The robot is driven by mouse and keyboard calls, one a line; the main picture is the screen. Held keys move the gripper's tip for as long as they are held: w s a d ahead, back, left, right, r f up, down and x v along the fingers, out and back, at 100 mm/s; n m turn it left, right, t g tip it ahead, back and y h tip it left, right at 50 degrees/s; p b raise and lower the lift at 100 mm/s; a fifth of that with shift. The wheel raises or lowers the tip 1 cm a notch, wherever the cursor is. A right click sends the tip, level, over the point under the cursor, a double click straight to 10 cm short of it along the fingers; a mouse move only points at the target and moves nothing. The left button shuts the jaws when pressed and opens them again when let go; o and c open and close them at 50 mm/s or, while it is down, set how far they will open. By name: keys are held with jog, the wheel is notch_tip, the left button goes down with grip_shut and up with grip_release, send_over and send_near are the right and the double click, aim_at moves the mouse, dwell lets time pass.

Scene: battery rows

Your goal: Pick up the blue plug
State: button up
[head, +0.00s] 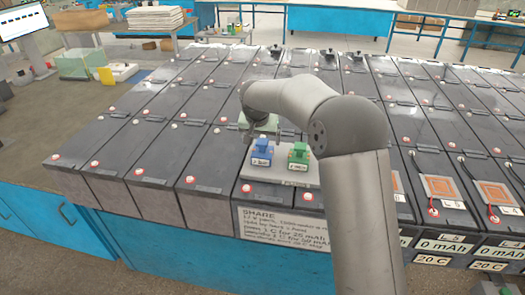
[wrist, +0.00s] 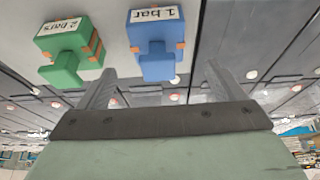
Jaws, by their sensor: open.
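The blue plug (head: 261,150) stands on a light grey plate (head: 255,171) on top of the battery rows, left of a green plug (head: 298,155). In the wrist view the blue plug (wrist: 155,38) carries a "1 bar" label, and the green plug (wrist: 70,50) reads "2 bars". My gripper (wrist: 160,78) is open, with the blue plug appearing between its two fingers and nothing gripped. In the head view my gripper is just behind the plugs, partly hidden by my arm. The distance between fingers and plug is hard to tell.
Dark batteries with red and white terminals (head: 190,180) fill the bench around the plate. Wired orange-topped modules (head: 440,187) lie to the right. A "SHARE" sign (head: 283,228) hangs on the front below the plate. A monitor (head: 22,22) stands at the far left.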

aim_at(262, 151)
jog(key=shift+s+p+x, duration=0.15)
jog(key=shift+p+x, duration=0.6)
jog(key=shift+x, duration=0.8)
jog(key=shift+s+p+x, duration=0.15)
jog(key=shift+p+x, duration=0.55)
jog(key=shift+x, duration=0.85)
jog(key=shift+f, duration=0.15)
jog(key=shift+c, duration=0.3)
jog(key=c, duration=1.2)
jog(key=shift+o, duration=0.2)
